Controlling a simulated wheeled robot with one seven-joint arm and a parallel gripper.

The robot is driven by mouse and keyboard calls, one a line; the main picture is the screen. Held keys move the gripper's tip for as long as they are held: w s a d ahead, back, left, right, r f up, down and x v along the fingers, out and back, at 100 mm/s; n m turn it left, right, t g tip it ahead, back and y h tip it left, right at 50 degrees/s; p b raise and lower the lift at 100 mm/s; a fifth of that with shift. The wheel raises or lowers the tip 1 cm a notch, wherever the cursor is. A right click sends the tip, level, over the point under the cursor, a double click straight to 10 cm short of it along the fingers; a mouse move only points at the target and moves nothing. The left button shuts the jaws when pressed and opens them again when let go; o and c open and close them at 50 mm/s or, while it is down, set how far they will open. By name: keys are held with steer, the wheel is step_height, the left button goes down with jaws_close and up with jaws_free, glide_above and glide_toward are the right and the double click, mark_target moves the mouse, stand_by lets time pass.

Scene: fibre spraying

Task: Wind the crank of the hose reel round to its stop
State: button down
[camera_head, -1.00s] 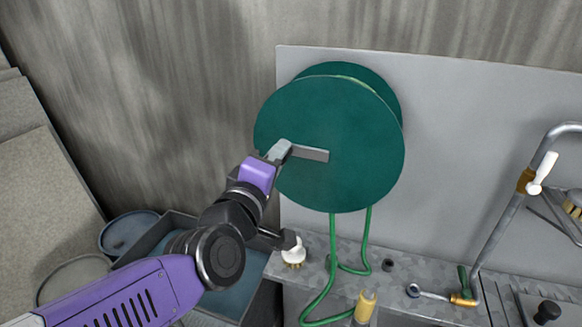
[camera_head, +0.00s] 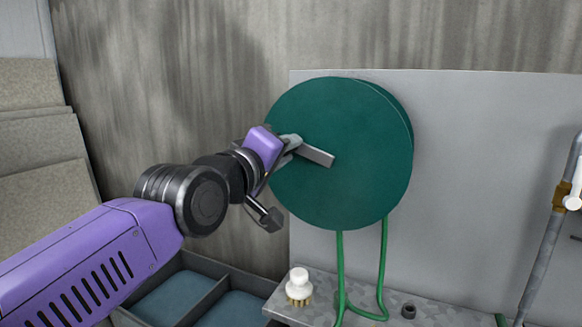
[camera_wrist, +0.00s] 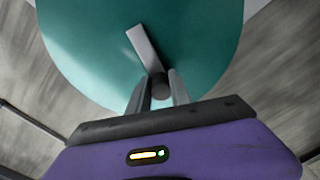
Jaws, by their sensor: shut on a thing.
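The hose reel (camera_head: 350,195) is a dark green drum in front of a grey panel, seen slightly from its left. Its crank is a flat grey arm (camera_head: 318,156) running from the middle of the drum face up and left. My gripper (camera_head: 291,143) is at the crank's outer end, on the left of the drum. In the wrist view, the reel (camera_wrist: 90,50) fills the upper middle and the crank arm (camera_wrist: 143,45) points down to a dark round knob (camera_wrist: 160,84). My gripper (camera_wrist: 160,95) is shut on this knob, a finger on each side.
A green hose (camera_head: 340,270) hangs below the reel to a grey bench (camera_head: 385,308). A white-handled brush (camera_head: 299,287) stands on the bench's left end. A blue-bottomed bin (camera_head: 165,300) is at lower left. A pipe (camera_head: 545,250) rises at right.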

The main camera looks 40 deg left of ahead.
steer(key=shift+s+r+m+b, duration=0.2)
steer(key=shift+r+m+b, duration=0.4)
steer(key=shift+m, duration=0.2)
steer(key=shift+d+r+m+b, duration=0.15)
steer(key=shift+r+m+b, duration=0.45)
steer(key=shift+m, duration=0.3)
steer(key=shift+w+d+r+m+b, duration=0.15)
steer(key=shift+d+r+m, duration=0.1)
steer(key=shift+r+m, duration=0.25)
steer(key=shift+s+d+r+m+b, duration=0.15)
steer(key=shift+d+r+m, duration=0.1)
steer(key=shift+m, duration=0.45)
steer(key=shift+w+d+r+m+b, duration=0.15)
steer(key=shift+d+r+m+b, duration=0.15)
steer(key=shift+m, duration=0.3)
steer(key=shift+w+d+r+m+b, duration=0.1)
steer(key=shift+d+r+m, duration=0.1)
steer(key=shift+r+m, duration=0.3)
steer(key=shift+f+m, duration=0.1)
steer(key=shift+m, duration=0.2)
steer(key=c, duration=1.4)
jaws_free()
steer(key=shift+o, duration=1.2)
steer(key=shift+w+d+f, duration=0.1)
steer(key=shift+d+f, duration=0.1)
steer(key=shift+f, duration=0.05)
steer(key=b+v, duration=0.1)
steer(key=v, duration=0.7)
